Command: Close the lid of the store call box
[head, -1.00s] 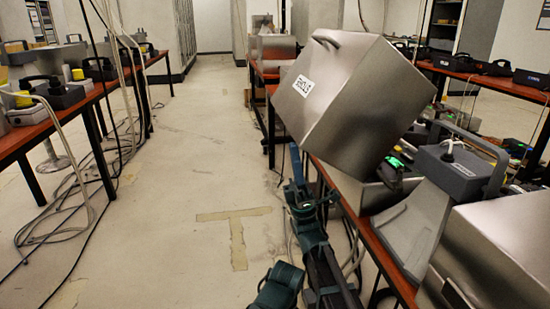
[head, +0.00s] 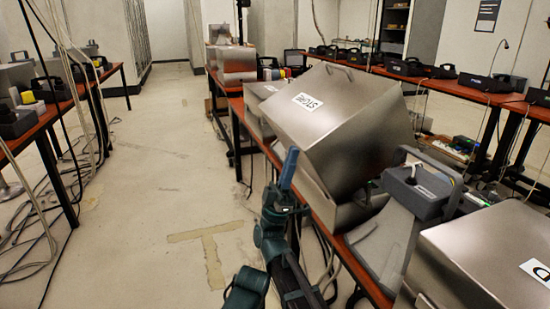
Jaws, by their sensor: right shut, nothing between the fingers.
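The store call box is a brushed steel box on the red bench at the right. Its lid (head: 345,125) bears a white label (head: 307,102) and a handle on top. The lid is tilted, with a gap at its right side above the steel lower part (head: 352,212). The inside is mostly hidden. My right gripper (head: 288,168) points upward, shut and empty, just left of the lid's front lower edge. I cannot tell whether it touches the lid. My left gripper is not in view.
A grey device (head: 420,190) with a handle sits right of the box, by a grey horn-shaped piece (head: 378,243). Another steel box (head: 480,255) stands at the near right. The floor aisle (head: 150,180) on the left is free, with cables by the left bench.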

